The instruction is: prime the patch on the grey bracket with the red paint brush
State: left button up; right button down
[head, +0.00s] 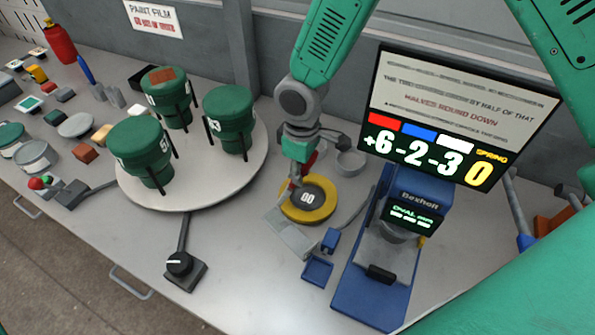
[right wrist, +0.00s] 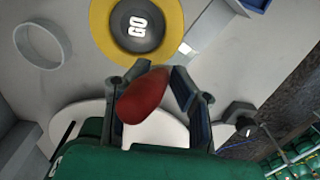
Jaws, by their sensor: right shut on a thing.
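My right gripper (head: 297,178) reaches down from the top middle, beside the yellow-rimmed disc marked "00" or "GO" (head: 322,212). It is shut on a red, rounded thing, which looks like the handle of the red paint brush (right wrist: 145,96), between its two fingers in the right wrist view. The brush's bristles cannot be made out. A flat grey piece, which looks like the grey bracket (head: 288,236), lies just in front of the disc, apart from the brush as far as I can tell. Its patch is not clear. My left gripper is not in view.
A round white turntable (head: 258,165) with green canisters (head: 230,118) stands to the left. A blue Dexholt device (head: 375,290) and a screen (head: 455,115) stand to the right. A small blue tray (head: 317,270) and a grey bowl (head: 350,163) are close by.

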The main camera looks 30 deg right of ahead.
jog(key=shift+a+r, duration=0.1)
jog(key=shift+r, duration=0.85)
jog(key=shift+a+r, duration=0.15)
jog(key=shift+r, duration=0.05)
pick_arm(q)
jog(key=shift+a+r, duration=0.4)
pick_arm(e)
jog(key=shift+a+r, duration=0.1)
jog(key=shift+a, duration=0.35)
jog(key=shift+d+r, duration=0.25)
jog(key=shift+r, duration=0.45)
jog(key=shift+d+r, duration=0.2)
jog(key=shift+r, duration=0.5)
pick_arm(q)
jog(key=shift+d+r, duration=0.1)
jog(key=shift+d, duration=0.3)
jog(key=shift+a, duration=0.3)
pick_arm(e)
jog(key=shift+a, duration=0.3)
